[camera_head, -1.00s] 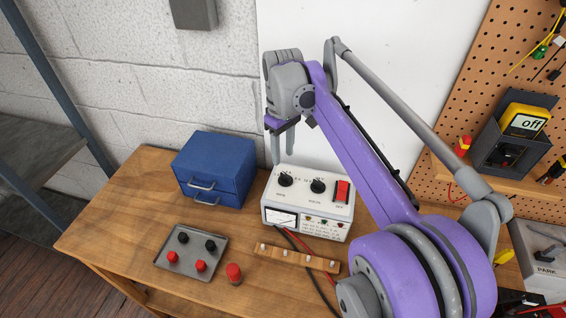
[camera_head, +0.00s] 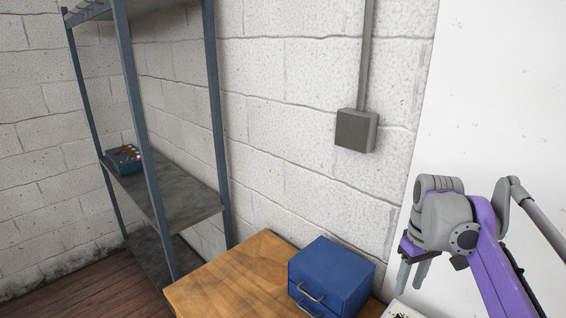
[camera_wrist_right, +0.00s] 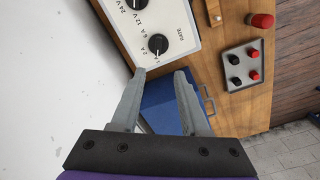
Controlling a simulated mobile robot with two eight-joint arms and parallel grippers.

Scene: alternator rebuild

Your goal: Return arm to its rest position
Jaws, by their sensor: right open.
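My right arm, purple and grey, stands at the right of the head view. Its gripper (camera_head: 412,273) points down, open and empty, above and to the right of the blue drawer box. In the right wrist view my right gripper (camera_wrist_right: 160,72) has its two grey fingers spread, with nothing between them. Past the fingers show the white test box (camera_wrist_right: 160,25) with black knobs and part of the blue drawer box (camera_wrist_right: 160,105). My left gripper is not in view.
The wooden bench (camera_head: 225,275) carries the blue drawer box (camera_head: 330,278). A metal shelf (camera_head: 180,205) stands at the left with a small blue box (camera_head: 122,160) on it. A grey wall box (camera_head: 356,130) hangs above. In the wrist view, a tray (camera_wrist_right: 232,72) holds red and black caps.

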